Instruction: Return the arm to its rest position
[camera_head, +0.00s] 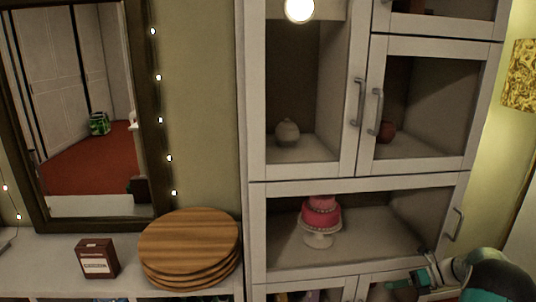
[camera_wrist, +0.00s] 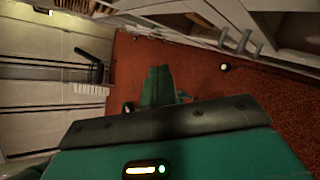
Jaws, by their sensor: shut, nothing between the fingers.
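My gripper (camera_head: 428,274) shows at the lower right of the head view, in front of the cabinet's lower part. It is shut with nothing held. My teal and grey arm (camera_head: 490,276) runs off the right edge beside it. In the wrist view my own teal and dark parts fill the bottom, and the fingertips cannot be made out there.
A white cabinet (camera_head: 246,150) with glass-fronted doors holds a pink tiered cake (camera_head: 321,212) on a white stand. Stacked round wooden boards (camera_head: 189,238) and a brown box (camera_head: 97,259) rest on the left counter (camera_head: 50,272). The wrist view shows open red floor (camera_wrist: 215,90).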

